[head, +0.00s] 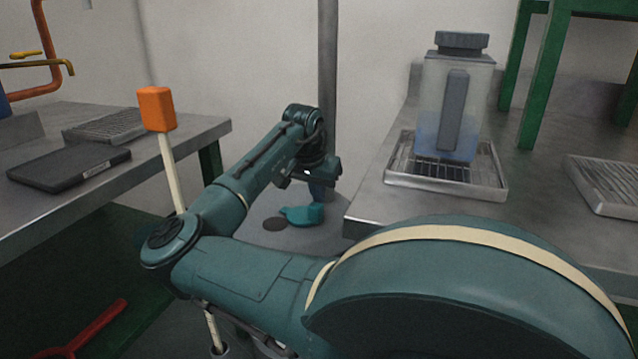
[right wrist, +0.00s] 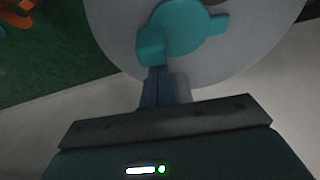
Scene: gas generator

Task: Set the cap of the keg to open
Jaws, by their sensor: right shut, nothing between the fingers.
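The keg (head: 262,242) shows its round grey top behind my right arm in the head view, with a teal cap (head: 303,215) on it. The right wrist view shows the keg top (right wrist: 118,30) and the cap (right wrist: 185,27), a disc with tabs sticking out. My right gripper (head: 319,192) is above and beside the cap. In the right wrist view its fingers (right wrist: 157,72) are shut and empty, with their tips right at the cap's near tab; I cannot tell whether they touch. My left gripper is out of view.
A metal bench on the right (head: 375,210) holds a drip tray (head: 495,185) with a clear container (head: 436,100) of blue liquid. A bench on the left (head: 200,128) has a dark flat plate (head: 70,167). A grey pole (head: 328,60) stands behind the keg.

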